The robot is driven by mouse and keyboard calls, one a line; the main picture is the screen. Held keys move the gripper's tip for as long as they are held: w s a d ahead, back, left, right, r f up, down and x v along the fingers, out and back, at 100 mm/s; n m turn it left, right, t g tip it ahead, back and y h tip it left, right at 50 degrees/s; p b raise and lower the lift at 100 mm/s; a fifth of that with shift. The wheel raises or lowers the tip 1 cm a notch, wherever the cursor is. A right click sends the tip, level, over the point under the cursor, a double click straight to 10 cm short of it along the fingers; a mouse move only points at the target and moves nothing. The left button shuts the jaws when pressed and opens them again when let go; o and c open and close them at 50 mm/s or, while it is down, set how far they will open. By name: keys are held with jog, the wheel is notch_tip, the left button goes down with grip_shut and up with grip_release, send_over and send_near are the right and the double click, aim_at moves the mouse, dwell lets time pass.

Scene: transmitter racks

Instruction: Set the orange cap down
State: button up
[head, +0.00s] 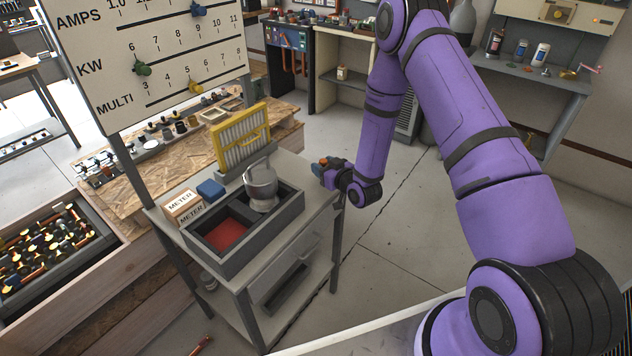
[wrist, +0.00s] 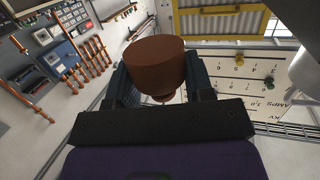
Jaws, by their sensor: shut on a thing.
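The orange cap (wrist: 155,62) is between the two dark fingers of my gripper (wrist: 157,84) in the wrist view and looks brownish orange there. In the head view my gripper (head: 325,172) is at the right edge of the small grey table (head: 305,172), with a bit of the orange cap (head: 318,163) showing at its tip. My gripper is shut on the cap. I cannot tell from the head view how high the cap is above the tabletop level.
A dark tray (head: 216,266) on the table has a red-floored compartment (head: 224,234) and one with a grey metal vessel (head: 261,186). A yellow ribbed panel (head: 241,138), a blue block (head: 210,190) and METER boxes (head: 184,207) stand behind. A scale board (head: 165,60) rises at left.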

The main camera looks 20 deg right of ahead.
aim_at(324, 189)
jog(key=shift+d+f, duration=0.1)
jog(key=shift+f, duration=3.15)
jog(key=shift+f, duration=0.15)
jog(key=o, duration=0.9)
